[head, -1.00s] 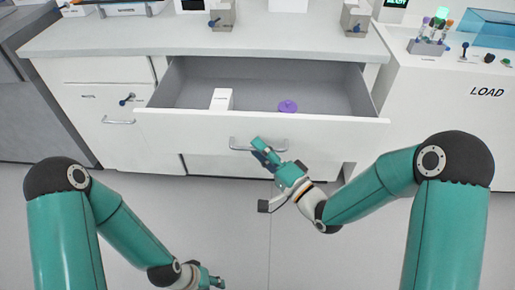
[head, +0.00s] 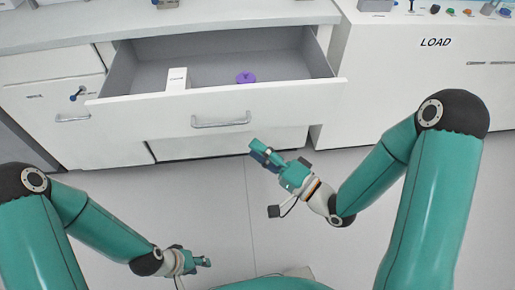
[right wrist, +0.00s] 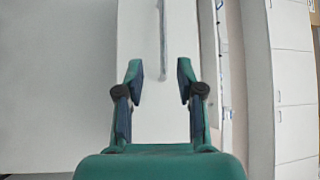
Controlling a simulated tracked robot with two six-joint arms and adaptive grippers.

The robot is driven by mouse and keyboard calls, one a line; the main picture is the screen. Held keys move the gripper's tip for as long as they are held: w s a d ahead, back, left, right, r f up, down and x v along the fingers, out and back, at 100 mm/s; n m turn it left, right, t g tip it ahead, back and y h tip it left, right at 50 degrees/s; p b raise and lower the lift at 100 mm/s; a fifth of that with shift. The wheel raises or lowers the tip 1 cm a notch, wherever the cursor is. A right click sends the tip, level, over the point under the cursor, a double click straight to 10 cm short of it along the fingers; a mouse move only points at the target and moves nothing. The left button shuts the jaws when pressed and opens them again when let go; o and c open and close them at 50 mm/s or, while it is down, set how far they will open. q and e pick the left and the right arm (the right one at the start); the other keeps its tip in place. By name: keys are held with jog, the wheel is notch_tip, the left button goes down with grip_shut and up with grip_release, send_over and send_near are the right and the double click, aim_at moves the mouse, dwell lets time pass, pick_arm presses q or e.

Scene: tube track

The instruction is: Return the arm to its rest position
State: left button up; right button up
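My right gripper (head: 262,152) is in front of the open drawer, just below and to the right of its handle (head: 221,122) in the head view. In the right wrist view my right gripper (right wrist: 159,82) has its two fingers apart with nothing between them, and the drawer handle (right wrist: 163,45) shows beyond the tips, clear of them. My left gripper (head: 204,261) is low at the left over the floor, holding nothing that I can see; its fingers are too small to judge.
The drawer (head: 300,88) stands open and holds a white box (head: 177,79) and a purple object (head: 245,78). The counter (head: 60,32) is behind it. A white unit marked LOAD (head: 400,75) stands at the right. The floor (head: 200,195) in front is clear.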

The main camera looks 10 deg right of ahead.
jog(key=shift+a, duration=0.1)
jog(key=s+f+n+g+h, duration=0.1)
jog(key=s+f+g+h, duration=0.2)
jog(key=f, duration=0.8)
jog(key=s+f+g+h, duration=0.1)
jog(key=f+g+h, duration=0.3)
jog(key=f, duration=0.7)
jog(key=s+d+f+n+g+h, duration=0.25)
jog(key=s+f+n+g, duration=0.4)
jog(key=s, duration=0.55)
notch_tip(320, 180, up, 26)
jog(key=m+p, duration=0.1)
jog(key=p, duration=2.6)
jog(key=shift+w+d+r+g+y, duration=0.15)
jog(key=shift+w+r+g+y, duration=0.1)
jog(key=shift+g+y, duration=0.2)
